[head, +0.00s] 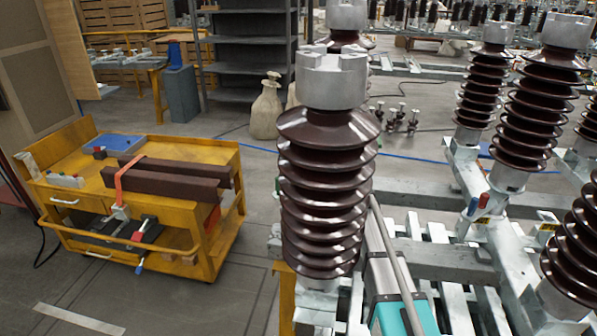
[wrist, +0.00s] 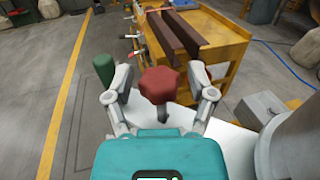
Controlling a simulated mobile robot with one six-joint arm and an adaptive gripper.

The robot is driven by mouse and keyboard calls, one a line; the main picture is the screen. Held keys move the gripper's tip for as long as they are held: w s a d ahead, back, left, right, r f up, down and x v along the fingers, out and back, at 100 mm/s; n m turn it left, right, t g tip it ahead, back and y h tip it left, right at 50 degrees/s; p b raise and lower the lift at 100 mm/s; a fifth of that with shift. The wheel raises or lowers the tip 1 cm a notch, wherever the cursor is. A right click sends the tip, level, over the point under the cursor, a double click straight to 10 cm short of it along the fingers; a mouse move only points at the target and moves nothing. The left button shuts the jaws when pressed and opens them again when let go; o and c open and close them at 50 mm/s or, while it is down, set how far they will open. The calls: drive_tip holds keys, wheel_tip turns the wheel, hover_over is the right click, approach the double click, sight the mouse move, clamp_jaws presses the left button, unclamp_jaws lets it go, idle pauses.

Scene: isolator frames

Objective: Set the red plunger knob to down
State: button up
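The red plunger knob (wrist: 160,84) shows in the middle of the wrist view, a faceted red head on a darker stem. The stem rises from a pale surface. My gripper (wrist: 160,76) is open, with one finger to the left of the knob and one to the right. Gaps show between the knob and both fingers, so it does not appear gripped. How high the knob stands in its travel I cannot tell. In the head view I cannot make out this knob or my gripper.
A green knob (wrist: 104,68) stands just left of my left finger. A grey cylinder (wrist: 290,145) and grey box (wrist: 262,108) are at the right. A yellow cart (head: 190,150) with dark bars stands beyond. A large brown ribbed insulator (head: 325,190) blocks part of the head view.

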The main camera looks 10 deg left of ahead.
clamp_jaws()
drive_tip(key=shift+f+b, duration=1.2)
drive_tip(key=shift+b, duration=0.05)
drive_tip(key=shift+s, duration=0.1)
drive_tip(key=shift+o, duration=1.8)
unclamp_jaws()
drive_tip(key=shift+d, duration=0.1)
drive_tip(key=v, duration=1.1)
drive_tip(key=shift+d, duration=0.4)
